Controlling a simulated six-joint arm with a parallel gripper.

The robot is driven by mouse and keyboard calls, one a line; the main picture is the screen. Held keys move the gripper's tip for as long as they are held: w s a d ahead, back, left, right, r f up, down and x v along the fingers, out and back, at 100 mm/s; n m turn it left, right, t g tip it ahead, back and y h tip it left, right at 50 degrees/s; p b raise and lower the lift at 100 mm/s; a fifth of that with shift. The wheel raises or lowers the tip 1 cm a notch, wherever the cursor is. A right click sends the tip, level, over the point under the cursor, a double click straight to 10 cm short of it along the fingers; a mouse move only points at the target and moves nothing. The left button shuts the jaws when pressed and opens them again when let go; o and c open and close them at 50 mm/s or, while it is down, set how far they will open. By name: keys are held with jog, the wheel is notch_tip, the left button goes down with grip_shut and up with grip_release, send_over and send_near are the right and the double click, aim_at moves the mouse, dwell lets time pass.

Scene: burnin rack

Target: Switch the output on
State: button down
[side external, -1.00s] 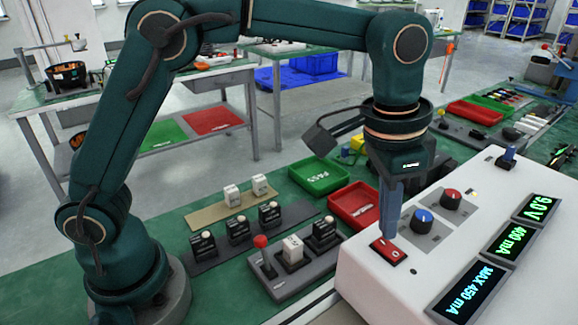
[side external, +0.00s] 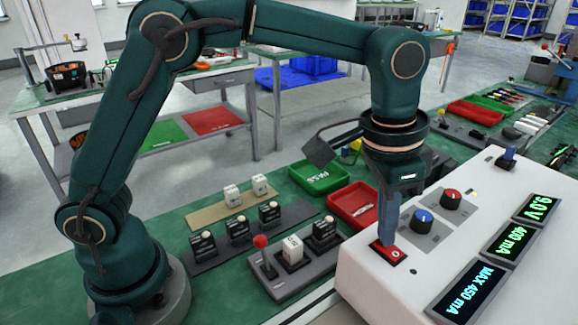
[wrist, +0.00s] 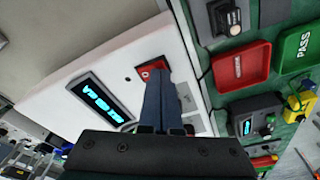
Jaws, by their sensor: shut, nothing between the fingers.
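The white power supply (side external: 385,285) stands at the right, with a red rocker switch (side external: 396,252) at the near left of its top face. The switch also shows in the wrist view (wrist: 151,70). My gripper (side external: 386,242) is shut and empty, pointing down, with its blue fingertips at the far edge of the switch. I cannot tell whether they press it. The displays read 9.0 V (side external: 539,208), 400 mA (side external: 511,240) and MAX 450 mA (side external: 470,289), all lit. A blue knob (side external: 422,222) and a red knob (side external: 451,198) sit behind the switch.
A grey fixture with a red-knobbed lever (side external: 261,242) and white and black modules stands left of the supply. A green PASS bin (side external: 320,178) and a red bin (side external: 350,203) lie behind. A blue toggle (side external: 508,158) rises at the supply's far end.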

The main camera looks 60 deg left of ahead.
jog(key=shift+f, duration=0.2)
jog(key=shift+r, duration=3.5)
